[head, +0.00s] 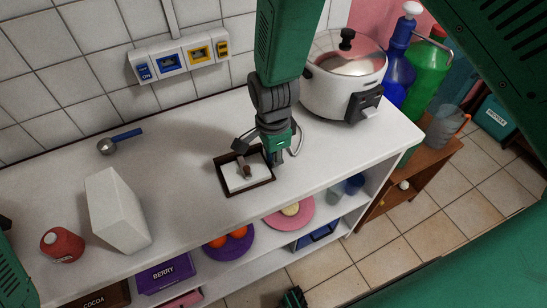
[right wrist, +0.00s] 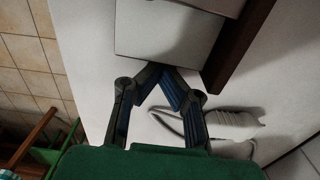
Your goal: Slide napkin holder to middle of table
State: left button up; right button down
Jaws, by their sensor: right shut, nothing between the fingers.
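The napkin holder (head: 226,187) is a dark brown square frame with white napkins and a small upright piece in its middle. It lies flat on the white counter, near the front edge. My right gripper (head: 272,160) is at the holder's right side, low over the counter. In the right wrist view my right gripper (right wrist: 165,72) has its fingertips together and empty. They are right beside the white napkins (right wrist: 165,40) and near the brown frame (right wrist: 238,45). I cannot tell whether they touch. My left gripper is not clearly visible.
A white pot (head: 325,93) stands behind and right of the gripper. The counter (head: 180,150) is bare between scoop and holder. Plates and boxes fill the shelf below.

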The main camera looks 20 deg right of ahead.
aim_at(254, 163)
jog(key=shift+a, duration=0.7)
jog(key=shift+w+a+p, duration=0.1)
jog(key=shift+a+p, duration=0.35)
jog(key=shift+a, duration=1.05)
jog(key=shift+w+a, duration=0.1)
